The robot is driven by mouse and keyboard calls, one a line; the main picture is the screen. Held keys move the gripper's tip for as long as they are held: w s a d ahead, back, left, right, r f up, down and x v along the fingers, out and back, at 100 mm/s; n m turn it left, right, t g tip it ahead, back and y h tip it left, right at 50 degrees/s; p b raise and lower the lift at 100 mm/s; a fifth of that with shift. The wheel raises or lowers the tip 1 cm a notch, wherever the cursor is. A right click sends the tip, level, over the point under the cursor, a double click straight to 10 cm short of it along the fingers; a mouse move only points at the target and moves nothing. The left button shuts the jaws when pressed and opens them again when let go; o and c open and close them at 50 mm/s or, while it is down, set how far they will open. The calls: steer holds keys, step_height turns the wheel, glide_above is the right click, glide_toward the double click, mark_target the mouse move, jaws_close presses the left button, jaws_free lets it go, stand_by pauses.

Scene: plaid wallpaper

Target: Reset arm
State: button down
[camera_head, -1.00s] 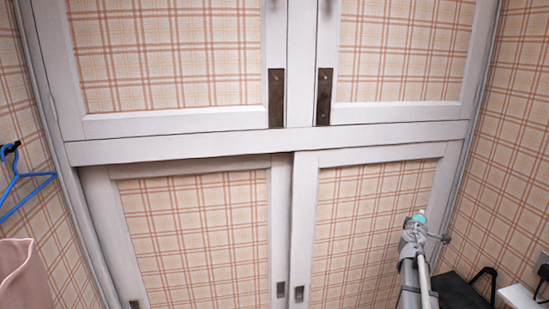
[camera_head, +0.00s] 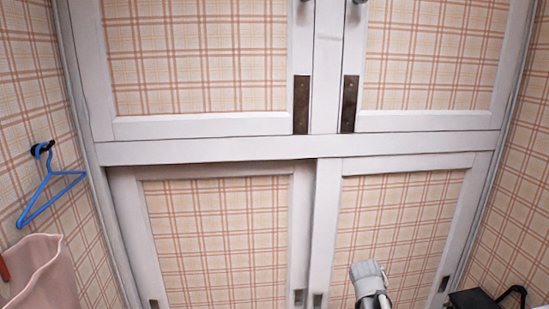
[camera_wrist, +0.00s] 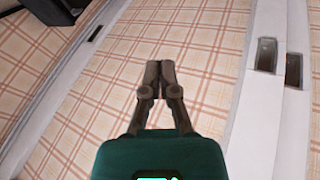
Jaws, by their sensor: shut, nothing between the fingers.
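My gripper (camera_wrist: 160,72) shows in the wrist view with its two dark fingers together and nothing between them. Behind it is a plaid cabinet door panel (camera_wrist: 110,75) with a white frame. In the head view, part of my arm stands at the bottom right, in front of the lower right sliding door (camera_head: 400,215); my gripper's fingers cannot be made out there.
A white-framed cabinet (camera_head: 230,150) fills the back. A blue hanger (camera_head: 45,190) hangs on the left wall above a pink container (camera_head: 45,275). A black bag-like object (camera_head: 470,299) is at the lower right. Recessed door pulls (camera_wrist: 266,55) show in the wrist view.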

steer(key=s+a+f+g+y, duration=0.1)
steer(key=s+a+g+y, duration=0.1)
steer(key=s+a, duration=0.2)
steer(key=s+a+f+g+y, duration=0.1)
steer(key=s+a+y, duration=0.2)
steer(key=a, duration=0.7)
steer(key=shift+s+a+f+n+g, duration=0.3)
steer(key=shift+s+f+g, duration=0.1)
steer(key=shift+s, duration=0.85)
steer(key=shift+d, duration=0.1)
